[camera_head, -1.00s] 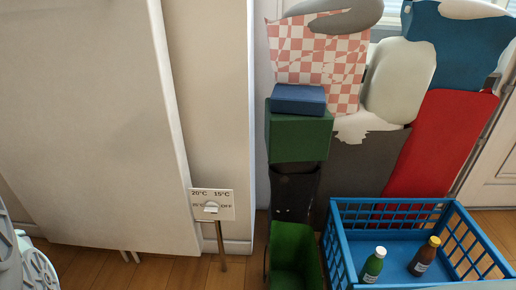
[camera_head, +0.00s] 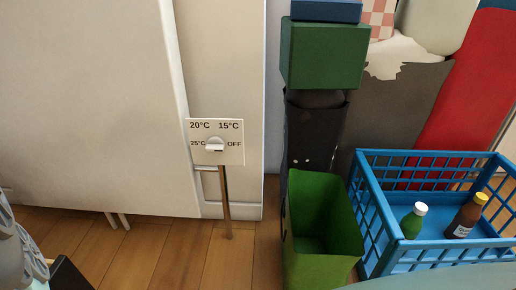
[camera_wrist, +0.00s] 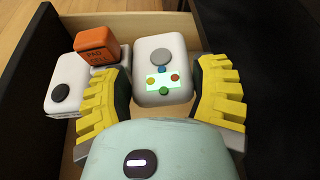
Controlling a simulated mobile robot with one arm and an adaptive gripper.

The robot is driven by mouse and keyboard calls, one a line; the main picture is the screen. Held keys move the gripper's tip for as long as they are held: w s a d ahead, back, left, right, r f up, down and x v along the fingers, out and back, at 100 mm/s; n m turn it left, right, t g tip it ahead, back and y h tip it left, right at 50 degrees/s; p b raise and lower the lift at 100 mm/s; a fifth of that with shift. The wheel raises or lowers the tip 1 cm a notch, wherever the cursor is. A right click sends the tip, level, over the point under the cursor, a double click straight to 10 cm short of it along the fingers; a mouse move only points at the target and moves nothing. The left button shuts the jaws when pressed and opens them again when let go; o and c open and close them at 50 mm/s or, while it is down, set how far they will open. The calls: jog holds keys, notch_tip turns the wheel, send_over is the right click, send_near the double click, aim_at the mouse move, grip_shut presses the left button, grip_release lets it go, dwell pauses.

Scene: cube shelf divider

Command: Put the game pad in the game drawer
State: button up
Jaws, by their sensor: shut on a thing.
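In the wrist view, the white game pad (camera_wrist: 162,70), with a grey round stick, coloured buttons and a lit green patch, is between the yellow ridged fingers of my gripper (camera_wrist: 163,82). The gripper is shut on it. The pad is over or inside an open dark-sided drawer (camera_wrist: 38,50) with a pale wooden interior; its exact height above the floor of the drawer cannot be told. My pale green gripper body covers the near part. The head view shows neither the pad nor the fingers.
An orange lettered block (camera_wrist: 97,45) and a white item with a dark round knob (camera_wrist: 66,86) are left of the pad in the drawer. In the head view stand a sign post (camera_head: 215,141), a green bin (camera_head: 322,225) and a blue crate (camera_head: 372,222) holding two bottles.

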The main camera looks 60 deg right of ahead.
jog(key=shift+w+f, duration=0.25)
jog(key=shift+f, duration=0.2)
jog(key=shift+s+f+b, duration=0.45)
jog(key=shift+f, duration=0.2)
jog(key=shift+s+d+f+b, duration=0.25)
jog(key=shift+s+f+b, duration=0.15)
jog(key=shift+f, duration=0.75)
jog(key=shift+s+d+f+b, duration=0.35)
jog(key=shift+s+f, duration=0.1)
jog(key=shift+f, duration=0.65)
jog(key=shift+s+d+f+b, duration=0.2)
jog(key=shift+s+f+b, duration=0.2)
jog(key=shift+f, duration=0.75)
jog(key=shift+s+f, duration=0.1)
jog(key=shift+f, duration=0.15)
jog(key=shift+w+f, duration=0.25)
jog(key=shift+f, duration=0.3)
jog(key=o, duration=1.4)
jog(key=shift+w, duration=0.1)
